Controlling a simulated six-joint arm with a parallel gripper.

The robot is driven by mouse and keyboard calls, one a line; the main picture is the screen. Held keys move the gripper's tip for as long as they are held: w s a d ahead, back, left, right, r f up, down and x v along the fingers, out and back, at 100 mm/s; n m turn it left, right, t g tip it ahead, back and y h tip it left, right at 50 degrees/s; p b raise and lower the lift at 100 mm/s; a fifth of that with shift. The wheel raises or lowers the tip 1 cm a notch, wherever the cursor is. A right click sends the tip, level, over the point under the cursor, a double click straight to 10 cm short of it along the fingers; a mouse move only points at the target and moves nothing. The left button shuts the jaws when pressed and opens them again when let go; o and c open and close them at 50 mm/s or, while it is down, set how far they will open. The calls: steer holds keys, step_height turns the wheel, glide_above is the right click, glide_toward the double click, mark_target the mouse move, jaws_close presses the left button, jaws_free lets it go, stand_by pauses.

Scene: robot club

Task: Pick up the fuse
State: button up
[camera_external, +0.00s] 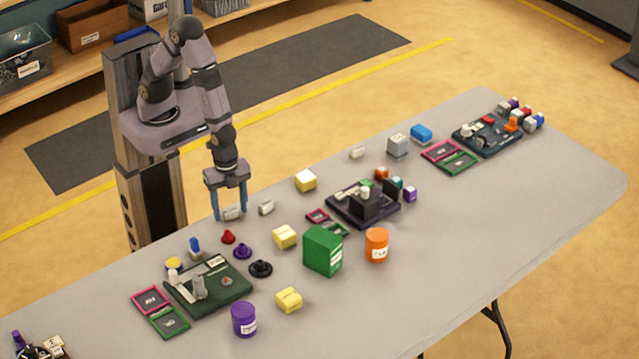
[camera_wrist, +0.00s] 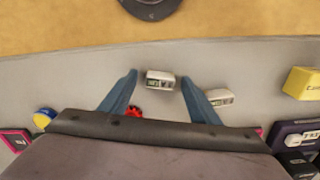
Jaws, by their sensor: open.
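Small pale grey-white blocks with dark label print look like the fuse, but I cannot read which one is the fuse. One block (camera_external: 232,213) sits on the table at my gripper (camera_external: 230,215). In the wrist view this block (camera_wrist: 160,80) appears between my two blue fingertips (camera_wrist: 160,76). A second similar block (camera_external: 266,207) lies just to the right, outside the fingers, and also shows in the wrist view (camera_wrist: 221,97). My gripper is open, points down, and holds nothing. I cannot tell whether the fingers touch the first block.
A red knob (camera_external: 228,236), a purple knob (camera_external: 242,251) and a black knob (camera_external: 260,268) stand nearby in front. A green board (camera_external: 235,291) lies front left, a dark board (camera_external: 383,217) to the right. Yellow blocks (camera_external: 306,180) sit around. The table's back edge is close.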

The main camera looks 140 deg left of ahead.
steer(key=shift+f, duration=0.2)
steer(key=shift+c, duration=0.7)
steer(key=c, duration=1)
steer(key=shift+r, duration=0.15)
